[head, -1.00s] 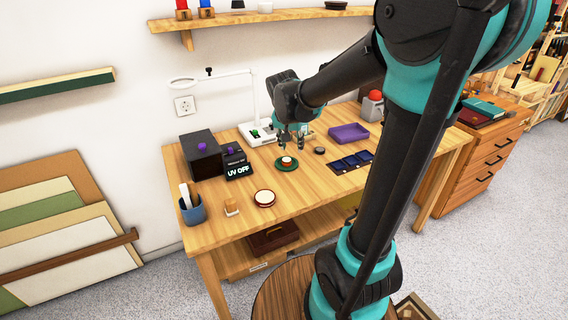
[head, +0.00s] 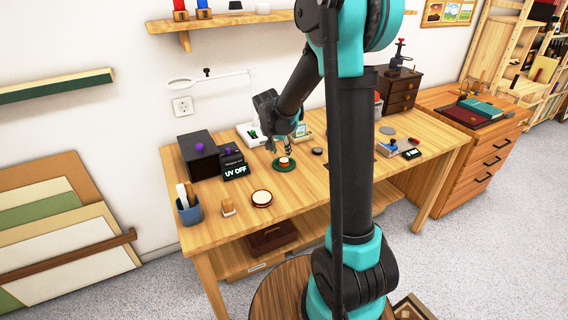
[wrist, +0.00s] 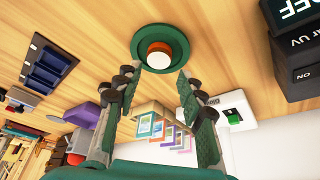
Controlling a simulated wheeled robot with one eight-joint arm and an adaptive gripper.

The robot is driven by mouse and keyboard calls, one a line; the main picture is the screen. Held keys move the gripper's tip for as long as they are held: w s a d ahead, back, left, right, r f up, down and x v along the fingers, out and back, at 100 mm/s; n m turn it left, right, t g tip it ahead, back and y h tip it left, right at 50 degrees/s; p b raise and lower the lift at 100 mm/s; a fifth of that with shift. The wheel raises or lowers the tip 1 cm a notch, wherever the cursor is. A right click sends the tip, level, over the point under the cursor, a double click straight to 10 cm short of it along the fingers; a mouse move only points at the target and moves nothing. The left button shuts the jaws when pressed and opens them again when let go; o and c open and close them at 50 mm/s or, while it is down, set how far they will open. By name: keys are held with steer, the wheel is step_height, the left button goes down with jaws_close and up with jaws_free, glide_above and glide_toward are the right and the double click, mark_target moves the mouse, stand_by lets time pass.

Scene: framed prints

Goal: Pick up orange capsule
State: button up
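The orange capsule (head: 284,161) appears as a small, short orange and white piece on a round green dish (head: 277,167) on the workbench. In the wrist view the capsule (wrist: 159,52) sits in the middle of the green dish (wrist: 181,43), its white end facing the camera. My gripper (head: 281,149) is just above the dish in the head view. In the wrist view my gripper (wrist: 159,76) is open, its two green fingers apart, with nothing between them. The capsule lies just beyond the fingertips, roughly centred on the gap. I see no contact.
A black box (head: 200,157) and a "UV OFF" sign (head: 235,171) stand left of the dish. A round white-topped piece (head: 262,198) lies nearer the front. In the wrist view a blue tray (wrist: 50,66) lies left.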

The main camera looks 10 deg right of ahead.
mark_target(284, 160)
steer(key=shift+x, duration=3.05)
steer(key=shift+s, duration=0.1)
steer(key=c, duration=0.8)
steer(key=shift+o, duration=0.2)
steer(key=shift+r, duration=0.1)
